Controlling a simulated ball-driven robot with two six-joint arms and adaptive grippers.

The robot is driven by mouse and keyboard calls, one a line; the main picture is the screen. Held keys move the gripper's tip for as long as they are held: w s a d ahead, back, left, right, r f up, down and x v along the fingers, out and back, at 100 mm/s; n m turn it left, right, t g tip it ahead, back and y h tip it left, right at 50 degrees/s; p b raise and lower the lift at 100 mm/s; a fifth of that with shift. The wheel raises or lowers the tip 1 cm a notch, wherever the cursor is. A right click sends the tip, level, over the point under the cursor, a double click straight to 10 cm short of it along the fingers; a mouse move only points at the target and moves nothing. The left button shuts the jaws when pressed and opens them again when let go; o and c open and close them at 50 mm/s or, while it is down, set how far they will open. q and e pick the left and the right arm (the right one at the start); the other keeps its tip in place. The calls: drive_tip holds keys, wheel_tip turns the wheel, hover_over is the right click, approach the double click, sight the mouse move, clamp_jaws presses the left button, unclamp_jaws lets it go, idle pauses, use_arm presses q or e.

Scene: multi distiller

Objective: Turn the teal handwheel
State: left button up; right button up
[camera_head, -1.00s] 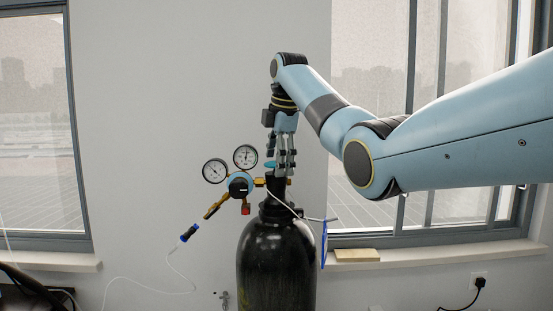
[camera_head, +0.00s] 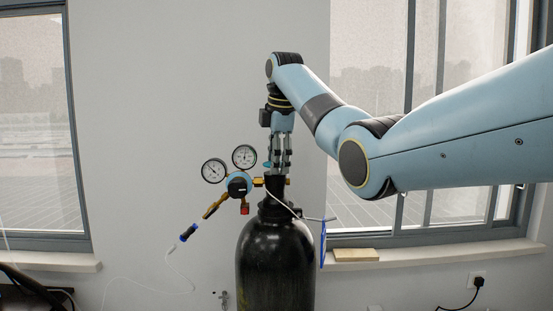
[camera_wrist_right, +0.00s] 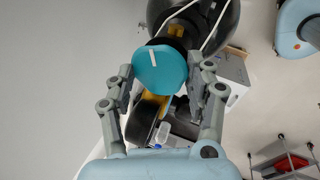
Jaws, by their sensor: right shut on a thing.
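The teal handwheel (camera_wrist_right: 160,70) sits on top of a black gas cylinder (camera_head: 275,262) and carries a short white mark. In the head view only a small teal edge of the handwheel (camera_head: 268,164) shows beside the fingers. My right gripper (camera_head: 279,167) points straight down over the cylinder's neck. In the right wrist view my right gripper (camera_wrist_right: 165,80) has one finger on each side of the handwheel, shut on its rim. My left gripper is in neither view.
A regulator (camera_head: 238,186) with two round gauges (camera_head: 214,170) juts left from the cylinder's neck. A thin white tube and a blue tag (camera_head: 323,244) hang near the cylinder. A window sill with a wooden block (camera_head: 356,255) is at right.

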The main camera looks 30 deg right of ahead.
drive_tip(key=m, duration=0.3)
drive_tip(key=m+g+h, duration=0.1)
drive_tip(key=m, duration=0.2)
drive_tip(key=shift+w+a+r, duration=0.1)
drive_tip(key=shift+w+a, duration=0.05)
drive_tip(key=shift+a, duration=0.05)
drive_tip(key=m+g+h, duration=0.1)
drive_tip(key=m, duration=0.4)
drive_tip(key=shift+w, duration=0.15)
idle(0.4)
drive_tip(key=o, duration=1.2)
drive_tip(key=shift+c, duration=0.2)
drive_tip(key=w+v, duration=0.1)
drive_tip(key=v, duration=1)
drive_tip(key=shift+s+a+r, duration=0.25)
drive_tip(key=shift+s+r, duration=0.05)
drive_tip(key=shift+r, duration=0.05)
